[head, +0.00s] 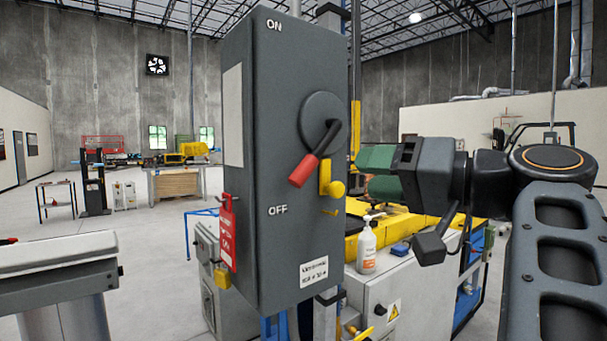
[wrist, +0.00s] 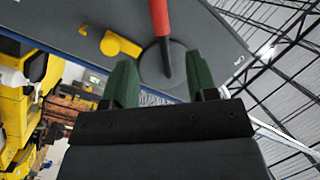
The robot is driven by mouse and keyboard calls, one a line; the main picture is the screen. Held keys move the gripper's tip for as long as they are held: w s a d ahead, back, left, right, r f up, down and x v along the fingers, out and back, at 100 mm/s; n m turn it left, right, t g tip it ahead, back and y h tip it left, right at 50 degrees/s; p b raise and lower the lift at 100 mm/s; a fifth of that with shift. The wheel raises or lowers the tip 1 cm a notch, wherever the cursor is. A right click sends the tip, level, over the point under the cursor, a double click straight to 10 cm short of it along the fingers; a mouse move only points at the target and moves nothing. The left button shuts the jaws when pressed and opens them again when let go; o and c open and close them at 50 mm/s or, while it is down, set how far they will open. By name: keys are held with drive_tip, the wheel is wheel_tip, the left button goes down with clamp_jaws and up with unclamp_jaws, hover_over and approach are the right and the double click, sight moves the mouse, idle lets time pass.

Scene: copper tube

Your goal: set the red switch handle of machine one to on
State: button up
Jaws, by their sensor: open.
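The grey switch box (head: 285,240) stands upright in the middle of the head view, with ON marked at its top and OFF lower down. Its red switch handle (head: 303,170) hangs down and left from a round grey hub (head: 320,118), on the side toward OFF. In the wrist view the red handle (wrist: 160,18) and its dark arm show beyond the fingers, between them in the picture. My gripper (head: 364,160) is open and empty, just right of the box; its green fingers also show in the wrist view (wrist: 164,75). I see no contact with the handle.
A yellow latch (head: 331,182) sticks out beside the handle. A red tag (head: 227,232) and a yellow padlock (head: 222,278) hang at the box's left side. A white pump bottle (head: 367,248) stands on a cabinet behind, below my gripper.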

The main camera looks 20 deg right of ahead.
sight(311, 170)
drive_tip(key=p+x, duration=0.3)
drive_tip(key=x, duration=0.9)
drive_tip(key=shift+w+a, duration=0.2)
drive_tip(key=shift+w, duration=0.05)
clamp_jaws()
